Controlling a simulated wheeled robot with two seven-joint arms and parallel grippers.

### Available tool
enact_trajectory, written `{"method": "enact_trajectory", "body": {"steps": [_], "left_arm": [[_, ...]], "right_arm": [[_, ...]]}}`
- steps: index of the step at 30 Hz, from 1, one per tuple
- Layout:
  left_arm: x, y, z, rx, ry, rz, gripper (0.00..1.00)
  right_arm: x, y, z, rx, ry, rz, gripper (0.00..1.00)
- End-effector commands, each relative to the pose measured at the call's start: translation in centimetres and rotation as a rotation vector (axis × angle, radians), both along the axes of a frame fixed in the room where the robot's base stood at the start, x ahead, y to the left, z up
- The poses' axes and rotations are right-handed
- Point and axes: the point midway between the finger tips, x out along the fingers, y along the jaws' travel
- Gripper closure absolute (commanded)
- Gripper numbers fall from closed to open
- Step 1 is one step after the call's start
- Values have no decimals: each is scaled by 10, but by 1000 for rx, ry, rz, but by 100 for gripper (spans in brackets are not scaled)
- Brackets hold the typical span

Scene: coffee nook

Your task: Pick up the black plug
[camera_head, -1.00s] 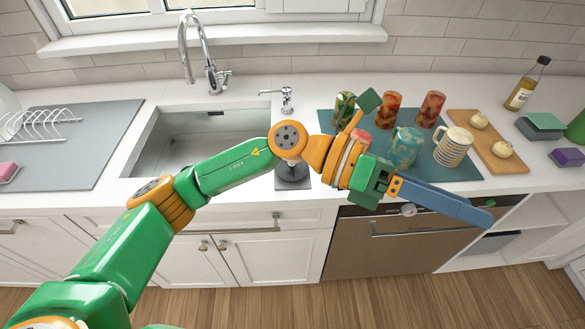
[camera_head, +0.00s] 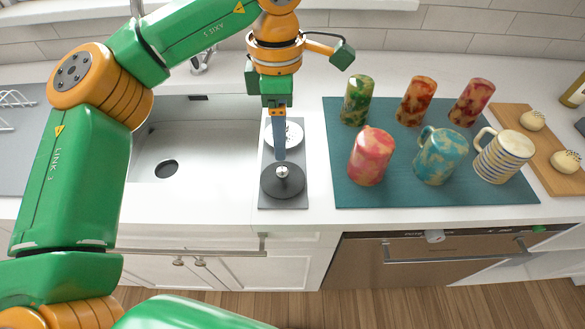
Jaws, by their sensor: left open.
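The black plug (camera_head: 283,183) is a dark round disc with a small silver knob on top. It lies on a narrow grey mat (camera_head: 297,203) on the counter, just right of the sink. My left gripper (camera_head: 281,157) points down from above, with its blue-grey fingers just behind and over the plug's knob. From this angle the fingers overlap, and I cannot tell whether they touch the knob. A round whitish piece (camera_head: 290,133) lies on the same mat behind the fingers, partly hidden by them. My right gripper is not in view.
The sink (camera_head: 215,150) with its dark drain is on the left. A teal mat (camera_head: 400,197) on the right holds several mugs and cups, the nearest a red-pink one (camera_head: 369,157). A wooden board (camera_head: 543,138) with buns stands farther right.

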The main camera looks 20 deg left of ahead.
Motion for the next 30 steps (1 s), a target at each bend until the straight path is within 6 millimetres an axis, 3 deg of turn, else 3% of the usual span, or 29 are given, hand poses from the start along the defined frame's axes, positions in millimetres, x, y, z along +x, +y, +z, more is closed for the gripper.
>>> {"method": "enact_trajectory", "body": {"steps": [1,4,8,16,23,25,30], "left_arm": [[0,0,-13,0,0,0,34],[0,0,-19,0,0,-1,34],[-2,0,-31,1,3,-2,34],[-9,-4,-78,-1,4,0,34],[-9,-5,-86,-2,0,-1,34],[-9,-5,-86,-2,0,-1,45],[-9,-5,-86,-2,0,-1,91]], "right_arm": [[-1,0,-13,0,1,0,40],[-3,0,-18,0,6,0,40],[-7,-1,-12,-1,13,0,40],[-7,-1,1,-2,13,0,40],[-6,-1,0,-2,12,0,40],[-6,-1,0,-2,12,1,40],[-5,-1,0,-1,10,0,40]]}}
